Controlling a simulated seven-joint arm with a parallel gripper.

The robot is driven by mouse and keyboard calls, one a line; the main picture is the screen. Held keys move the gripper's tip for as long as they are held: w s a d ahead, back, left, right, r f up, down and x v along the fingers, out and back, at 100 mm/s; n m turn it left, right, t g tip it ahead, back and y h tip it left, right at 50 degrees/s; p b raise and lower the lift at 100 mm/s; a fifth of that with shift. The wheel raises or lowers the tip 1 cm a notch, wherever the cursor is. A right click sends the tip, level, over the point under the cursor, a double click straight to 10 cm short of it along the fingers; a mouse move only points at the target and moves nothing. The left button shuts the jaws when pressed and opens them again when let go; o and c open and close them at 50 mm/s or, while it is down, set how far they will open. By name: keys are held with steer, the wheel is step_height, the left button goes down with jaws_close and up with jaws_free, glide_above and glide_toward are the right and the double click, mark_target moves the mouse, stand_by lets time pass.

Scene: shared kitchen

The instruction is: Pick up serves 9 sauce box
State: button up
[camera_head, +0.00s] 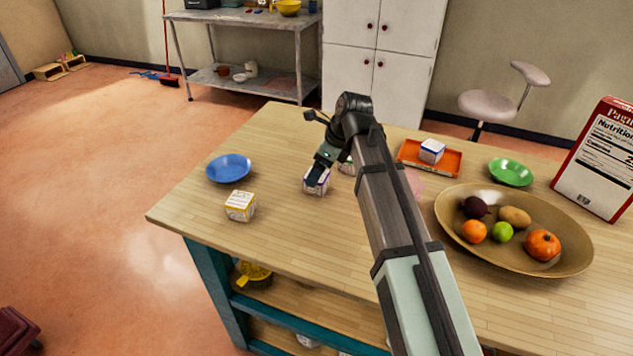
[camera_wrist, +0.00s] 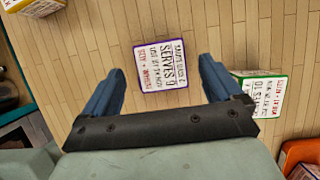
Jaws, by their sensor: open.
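The serves 9 sauce box is a small white box with a purple edge and printed text. In the wrist view the serves 9 sauce box (camera_wrist: 163,64) lies on the wooden table between and just beyond my fingertips. My gripper (camera_wrist: 160,78) is open, with one blue finger on each side and nothing in it. In the head view my gripper (camera_head: 318,176) hangs over the same box (camera_head: 316,186), partly hiding it. I cannot tell exactly how high the fingers are above the table.
A green-edged box (camera_wrist: 259,95) stands close to the right finger. A yellow-edged box (camera_head: 240,206) and a blue plate (camera_head: 229,168) are to the left. An orange tray (camera_head: 410,159) holding a blue-edged box, a green plate (camera_head: 511,172) and a fruit bowl (camera_head: 450,218) are to the right.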

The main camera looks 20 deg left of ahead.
steer(key=shift+x, duration=2.55)
steer(key=shift+w, duration=0.1)
steer(key=c, duration=1.2)
steer(key=shift+o, duration=0.2)
steer(key=shift+r, duration=0.15)
